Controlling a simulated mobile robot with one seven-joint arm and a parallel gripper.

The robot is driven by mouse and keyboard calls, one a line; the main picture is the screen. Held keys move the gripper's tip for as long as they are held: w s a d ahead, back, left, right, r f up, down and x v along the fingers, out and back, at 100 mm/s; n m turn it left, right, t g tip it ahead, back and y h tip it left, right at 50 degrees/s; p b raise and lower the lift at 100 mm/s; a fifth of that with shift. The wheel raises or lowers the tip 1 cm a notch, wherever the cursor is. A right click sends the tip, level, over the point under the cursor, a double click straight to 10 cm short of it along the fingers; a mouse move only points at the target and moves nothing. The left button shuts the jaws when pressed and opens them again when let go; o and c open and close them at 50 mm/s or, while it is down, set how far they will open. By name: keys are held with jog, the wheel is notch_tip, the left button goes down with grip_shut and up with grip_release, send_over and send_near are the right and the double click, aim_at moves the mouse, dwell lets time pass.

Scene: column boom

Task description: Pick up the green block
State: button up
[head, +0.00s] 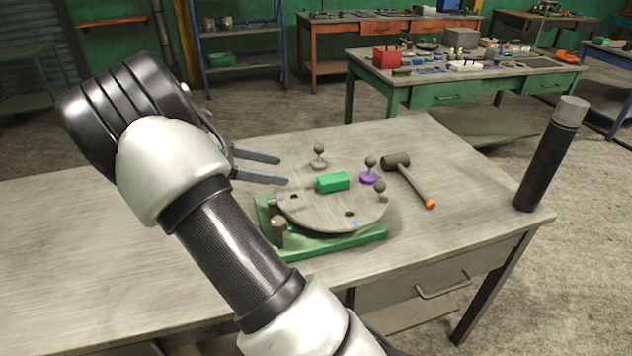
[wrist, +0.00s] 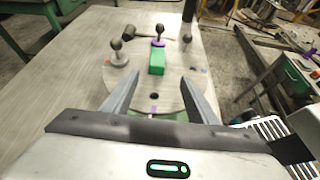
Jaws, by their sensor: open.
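The green block (head: 332,182) lies on a round grey disc (head: 320,212), near its far side. The disc sits on a green base (head: 310,247) on the workbench. My gripper (head: 284,169) is open and empty, with its fingers just left of the disc, apart from the block and pointing toward it. In the wrist view, the green block (wrist: 157,62) shows ahead of and between the open fingers of my gripper (wrist: 152,88). The block's near end faces the wrist camera.
Dark-knobbed pegs stand around the block, one with a grey foot (head: 319,158), one with a purple foot (head: 370,172), one at the disc's right edge (head: 380,190). A hammer (head: 408,178) lies right of the disc. A dark cylinder (head: 552,155) stands at the bench's right corner. The bench's left is clear.

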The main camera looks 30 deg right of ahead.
aim_at(328, 178)
jog(key=shift+w+f+n+h, duration=0.3)
jog(key=shift+w+f, duration=0.05)
jog(key=shift+w, duration=0.05)
jog(key=shift+d+f, duration=0.1)
jog(key=shift+d, duration=0.2)
jog(key=b+x, duration=0.1)
jog(key=x, duration=1)
jog(key=shift+d, duration=0.2)
jog(key=shift+b+x, duration=0.55)
jog(key=shift+x, duration=2.2)
jog(key=shift+s+a+f, duration=0.1)
jog(key=shift+s, duration=0.1)
jog(key=shift+c, duration=0.4)
jog(key=c, duration=1.1)
